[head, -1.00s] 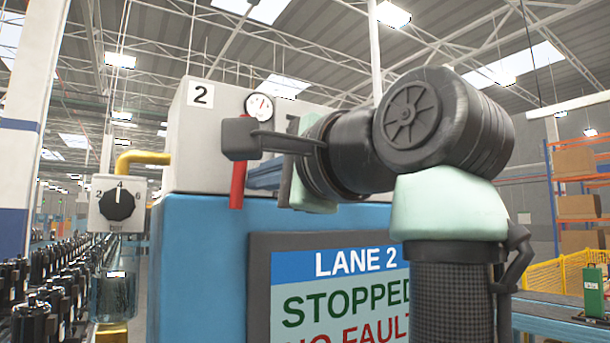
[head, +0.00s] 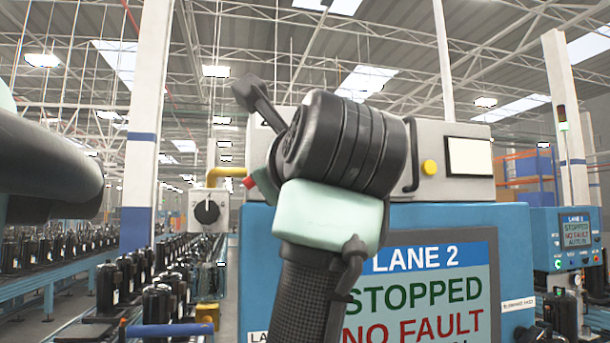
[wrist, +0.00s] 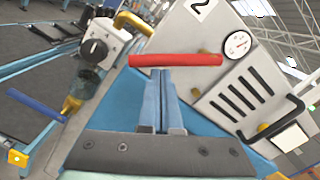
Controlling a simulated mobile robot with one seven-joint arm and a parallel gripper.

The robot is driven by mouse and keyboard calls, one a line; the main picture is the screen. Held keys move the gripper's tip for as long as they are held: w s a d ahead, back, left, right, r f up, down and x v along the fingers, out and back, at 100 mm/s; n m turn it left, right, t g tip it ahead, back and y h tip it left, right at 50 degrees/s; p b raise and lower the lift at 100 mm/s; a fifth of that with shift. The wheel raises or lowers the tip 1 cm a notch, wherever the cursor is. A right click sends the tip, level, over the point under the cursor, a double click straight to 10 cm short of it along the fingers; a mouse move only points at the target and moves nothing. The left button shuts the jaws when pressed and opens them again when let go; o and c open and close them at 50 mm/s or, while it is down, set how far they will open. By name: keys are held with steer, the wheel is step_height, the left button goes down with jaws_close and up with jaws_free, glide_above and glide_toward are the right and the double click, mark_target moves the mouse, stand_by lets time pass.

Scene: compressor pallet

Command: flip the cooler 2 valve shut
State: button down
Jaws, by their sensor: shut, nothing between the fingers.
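The cooler 2 valve shows as a red lever (wrist: 176,60) on the grey cabinet marked 2. In the wrist view it lies across the picture, aslant to the cabinet face. In the head view only a short red end of the lever (head: 249,182) shows left of my arm, which hides the rest. My gripper (wrist: 161,74) is shut and empty, its blue fingers together just below the lever's middle in the wrist view. I cannot tell whether the fingertips touch the lever. The head view hides my fingers behind the wrist.
The cabinet (wrist: 262,70) carries a gauge (wrist: 237,44), a slotted vent and a black handle (wrist: 270,124). A dial box (head: 208,210) and yellow pipe (head: 229,172) stand at the left. A blue lever (wrist: 38,104) sits lower left. The lane screen (head: 425,290) is below the cabinet.

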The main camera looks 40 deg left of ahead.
steer(key=shift+m, duration=0.4)
steer(key=shift+s+a+r+p, duration=0.3)
steer(key=shift+r, duration=0.3)
steer(key=shift+s+a+r+p, duration=0.3)
steer(key=shift+s+r+p, duration=0.05)
steer(key=shift+r, duration=0.2)
steer(key=shift+s+a+r+p, duration=0.3)
steer(key=shift+r, duration=0.4)
